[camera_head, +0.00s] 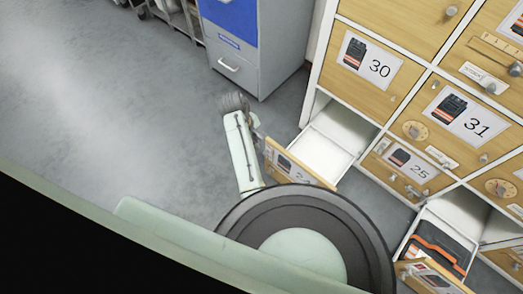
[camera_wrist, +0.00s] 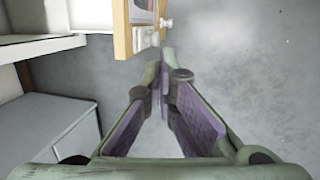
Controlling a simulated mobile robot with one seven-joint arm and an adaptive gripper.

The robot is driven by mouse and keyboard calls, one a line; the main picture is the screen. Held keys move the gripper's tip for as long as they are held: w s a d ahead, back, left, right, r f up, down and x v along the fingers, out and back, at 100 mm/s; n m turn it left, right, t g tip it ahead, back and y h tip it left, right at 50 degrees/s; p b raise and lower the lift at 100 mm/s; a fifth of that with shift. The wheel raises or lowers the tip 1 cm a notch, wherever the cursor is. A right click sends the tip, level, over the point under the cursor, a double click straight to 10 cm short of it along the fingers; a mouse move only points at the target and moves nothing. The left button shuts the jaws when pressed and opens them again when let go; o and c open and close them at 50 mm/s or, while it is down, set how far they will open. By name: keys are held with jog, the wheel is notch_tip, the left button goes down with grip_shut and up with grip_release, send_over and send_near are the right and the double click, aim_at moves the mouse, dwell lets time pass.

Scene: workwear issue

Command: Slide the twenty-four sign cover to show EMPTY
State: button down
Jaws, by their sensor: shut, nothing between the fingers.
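The twenty-four drawer (camera_head: 322,152) is pulled out from the cabinet; its white inside looks empty. Its wooden front (camera_head: 302,172) carries a 24 label, partly covered by my arm. In the wrist view the drawer front (camera_wrist: 122,38) shows edge-on at the top, with a small whitish fitting (camera_wrist: 147,38) and a metal knob (camera_wrist: 166,22) on its face. I cannot tell whether the fitting is the sign cover, nor read any word on it. My gripper (camera_wrist: 159,72) is shut and empty, its fingertips just below and beside the fitting; contact is unclear.
Drawers 30 (camera_head: 367,68), 31 (camera_head: 468,116) and 25 (camera_head: 411,168) are closed. A lower drawer (camera_head: 438,246) stands open with a dark and orange item inside. A grey and blue cabinet (camera_head: 240,66) stands behind. The grey floor at left is clear.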

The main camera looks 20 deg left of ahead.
jog(key=x, duration=1)
jog(key=shift+p, duration=0.3)
jog(key=shift+f, duration=0.1)
